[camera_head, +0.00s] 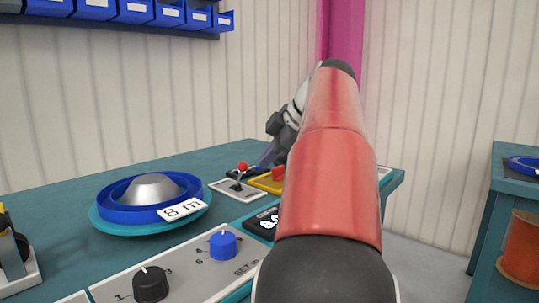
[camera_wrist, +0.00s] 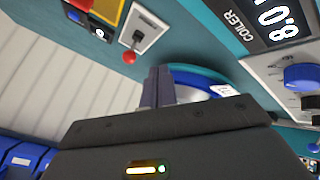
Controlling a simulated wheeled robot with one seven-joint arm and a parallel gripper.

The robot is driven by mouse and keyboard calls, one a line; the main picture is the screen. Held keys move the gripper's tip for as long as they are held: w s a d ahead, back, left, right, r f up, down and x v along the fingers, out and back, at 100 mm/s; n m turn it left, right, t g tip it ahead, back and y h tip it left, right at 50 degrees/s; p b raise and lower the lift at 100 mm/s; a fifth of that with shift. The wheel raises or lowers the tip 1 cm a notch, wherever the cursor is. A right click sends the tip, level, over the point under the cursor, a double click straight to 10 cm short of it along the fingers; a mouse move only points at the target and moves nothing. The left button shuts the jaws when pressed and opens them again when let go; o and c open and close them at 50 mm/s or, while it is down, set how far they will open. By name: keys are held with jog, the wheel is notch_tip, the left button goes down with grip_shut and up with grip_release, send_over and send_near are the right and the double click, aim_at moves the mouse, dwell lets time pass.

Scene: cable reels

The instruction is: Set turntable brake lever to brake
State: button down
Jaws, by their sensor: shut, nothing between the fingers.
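The brake lever, a short stick with a red ball knob (camera_head: 242,166), stands on a small white plate (camera_head: 226,187) behind the turntable. In the wrist view the red knob (camera_wrist: 129,57) hangs from a dark slot in the white plate (camera_wrist: 150,33). My gripper (camera_head: 266,158) is mostly hidden behind my red arm; its fingers show just right of the knob. In the wrist view the shut fingers (camera_wrist: 157,72) are empty and close beside the knob; I cannot tell whether they touch. The teal turntable (camera_head: 100,218) carries a blue reel (camera_head: 125,208) labelled 8 m. Plate markings are unreadable.
A yellow box (camera_head: 264,184) with a red button (camera_head: 278,173) sits right of the lever. In front are the coiler display (camera_head: 264,223), a blue knob (camera_head: 223,245) and a black knob (camera_head: 151,284). Blue bins (camera_head: 130,11) hang on the wall. Bench space behind the turntable is clear.

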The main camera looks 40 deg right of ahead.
aim_at(240, 176)
jog(key=x, duration=0.6)
jog(key=shift+b, duration=0.35)
jog(key=w, duration=0.1)
jog(key=w+d+p, duration=0.1)
jog(key=w, duration=0.1)
jog(key=shift+d+r, duration=0.15)
jog(key=shift+d, duration=0.05)
jog(key=shift+w+d, duration=0.2)
jog(key=shift+w, duration=0.25)
jog(key=shift+r, duration=0.15)
